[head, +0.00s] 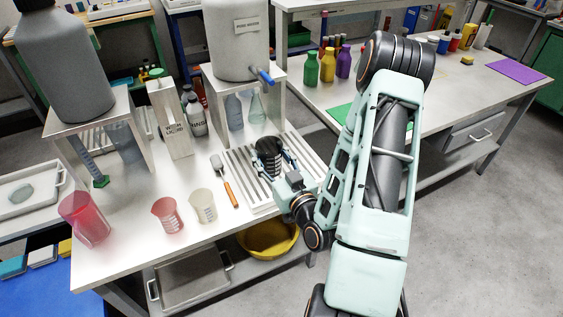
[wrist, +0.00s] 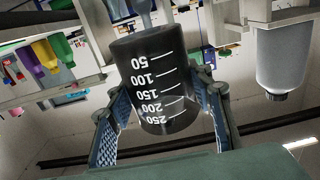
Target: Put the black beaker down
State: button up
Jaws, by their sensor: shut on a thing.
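The black beaker (head: 268,148) has white volume marks and is over the slatted metal rack (head: 240,179) on the steel table. Its open mouth faces up in the head view. My gripper (head: 273,168) is shut on the beaker, with a finger on each side of its wall. In the wrist view, the beaker (wrist: 155,80) fills the middle between the blue-padded fingers (wrist: 160,122), its marks running from 50 to 250. The wrist picture shows the surroundings upside down. I cannot tell whether the beaker's base touches the rack.
An orange-handled tool (head: 228,193) lies left of the rack. A pink beaker (head: 167,215), a cream beaker (head: 203,206) and a red cup (head: 85,219) stand at the table's front. A stand with a large grey tank (head: 236,40) rises behind the rack. Some front tabletop is free.

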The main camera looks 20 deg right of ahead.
jog(key=shift+w+d+f+b, duration=0.55)
jog(key=shift+d+f, duration=0.05)
jog(key=shift+d, duration=0.1)
jog(key=w+d+b, duration=0.1)
jog(key=b, duration=0.5)
jog(key=shift+f, duration=0.3)
jog(key=b, duration=0.2)
jog(key=shift+d+f+b, duration=0.1)
jog(key=shift+b, duration=0.2)
jog(key=shift+d+f+b, duration=0.15)
jog(key=shift+b, duration=1.1)
jog(key=w+d+f+b, duration=0.3)
jog(key=d+f+b, duration=0.1)
jog(key=w+d+f+b, duration=0.2)
jog(key=d, duration=0.1)
jog(key=shift+w+f, duration=0.3)
jog(key=shift+f, duration=0.1)
jog(key=shift+w+d+f+b, duration=0.1)
jog(key=shift+f+b, duration=0.25)
jog(key=shift+f, duration=0.55)
jog(key=shift+w+d+f+b, duration=0.1)
jog(key=shift+f+b, duration=0.2)
jog(key=shift+f, duration=0.6)
